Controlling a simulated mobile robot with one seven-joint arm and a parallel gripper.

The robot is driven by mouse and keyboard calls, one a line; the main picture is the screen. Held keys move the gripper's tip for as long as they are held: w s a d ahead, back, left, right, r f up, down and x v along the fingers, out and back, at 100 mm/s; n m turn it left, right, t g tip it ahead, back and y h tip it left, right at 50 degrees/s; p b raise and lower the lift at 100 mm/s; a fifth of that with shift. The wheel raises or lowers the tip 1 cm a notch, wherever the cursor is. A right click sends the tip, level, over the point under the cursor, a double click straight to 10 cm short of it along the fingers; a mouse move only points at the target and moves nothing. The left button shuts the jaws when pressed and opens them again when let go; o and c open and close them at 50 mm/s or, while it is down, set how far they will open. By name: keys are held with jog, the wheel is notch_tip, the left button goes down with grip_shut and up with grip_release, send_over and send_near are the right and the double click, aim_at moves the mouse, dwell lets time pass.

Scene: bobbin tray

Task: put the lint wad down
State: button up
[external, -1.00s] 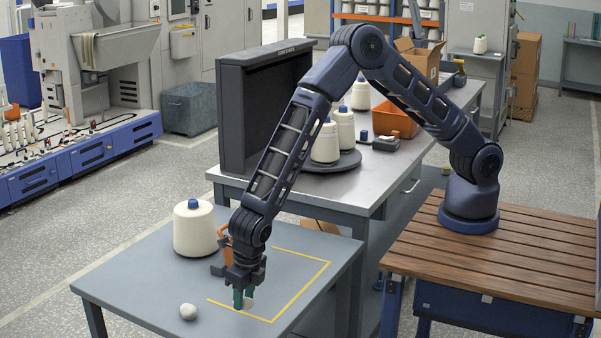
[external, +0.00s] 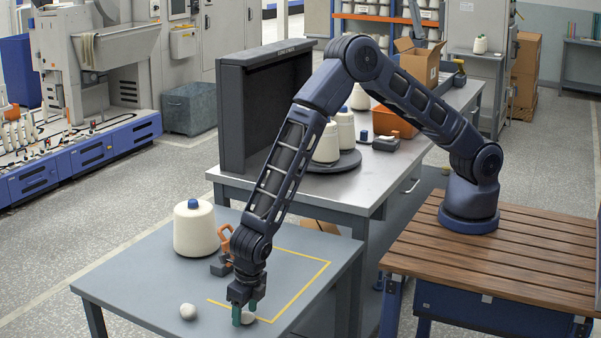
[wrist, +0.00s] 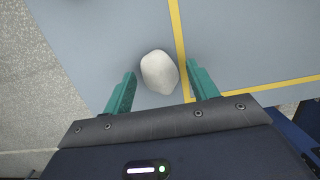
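A whitish lint wad (external: 247,318) lies on the grey table, just outside the yellow taped outline (external: 301,291) near the table's front edge. In the wrist view the wad (wrist: 159,72) sits between the two green fingers, with a gap on each side, close beside the tape line. My gripper (external: 246,312) points down over it with its fingers apart; it also shows in the wrist view (wrist: 160,76).
A large cream bobbin (external: 196,230) with a blue top stands at the back left of the table, next to an orange and dark tool (external: 222,268). The taped area looks empty. A second table (external: 290,191) behind holds more bobbins on a dark turntable (external: 335,164).

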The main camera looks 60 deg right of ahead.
aim_at(251, 315)
notch_tip(251, 315, up, 12)
jog(key=s, duration=0.1)
jog(key=shift+s, duration=0.4)
jog(key=shift+r, duration=0.15)
jog(key=w+d+r+m, duration=0.3)
jog(key=d+r+m, duration=0.1)
jog(key=d+r, duration=0.35)
jog(key=w+d+r+m+t, duration=0.1)
jog(key=w+d+r+m, duration=0.2)
jog(key=d+r, duration=0.45)
jog(key=w+d+r+m, duration=0.3)
jog(key=d+r+m, duration=0.15)
jog(key=d, duration=0.55)
jog(key=s+d+r+m, duration=0.2)
jog(key=d+r+m, duration=0.25)
jog(key=d, duration=0.55)
jog(key=s+d+r+m, duration=0.35)
jog(key=d+r, duration=0.25)
jog(key=d, duration=0.3)
jog(key=s+d+r+m+t, duration=0.1)
jog(key=s+d+r+m, duration=0.1)
jog(key=s+d+m, duration=1.4)
jog(key=s+d, duration=0.3)
jog(key=d, duration=0.1)
jog(key=shift+t, duration=0.4)
